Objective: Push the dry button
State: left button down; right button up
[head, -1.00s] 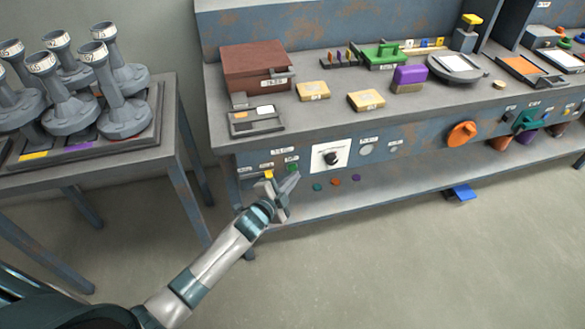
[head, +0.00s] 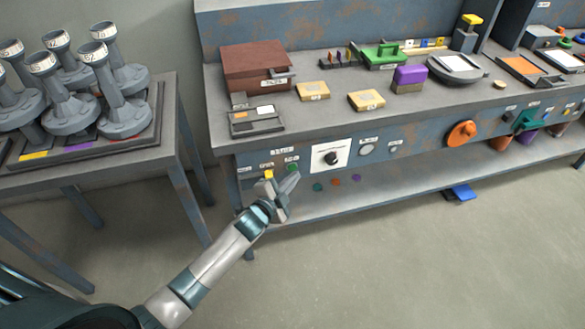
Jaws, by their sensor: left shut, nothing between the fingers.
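A yellow button (head: 269,174) and a green button (head: 293,168) sit side by side at the left end of the bench's front panel. Small labels above them are too small to read, so I cannot tell which is the dry button. My left gripper (head: 283,184) is shut and empty, just in front of and below these buttons. One finger overlaps the lower edge of the yellow button in the picture, and the other points up toward the green one. I cannot tell whether either is touched. My right gripper is not in view.
A black knob on a white plate (head: 317,151) is right of the buttons. Small coloured dots lie below it. The workbench (head: 225,95) carries a brown box (head: 250,66) and yellow blocks. A side table (head: 165,150) holds several grey funnel-shaped pieces. The floor in front is clear.

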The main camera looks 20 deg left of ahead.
pick_arm(q)
jog(key=shift+w+a, duration=0.15)
jog(key=shift+w+a, duration=0.15)
jog(key=shift+w, duration=0.05)
jog(key=shift+w+a, duration=0.2)
jog(key=shift+w, duration=0.2)
dwell(0.9)
dwell(0.4)
jog(key=shift+s, duration=0.15)
jog(key=shift+s+d+p, duration=0.45)
jog(key=shift+s, duration=0.15)
jog(key=shift+s+d, duration=0.1)
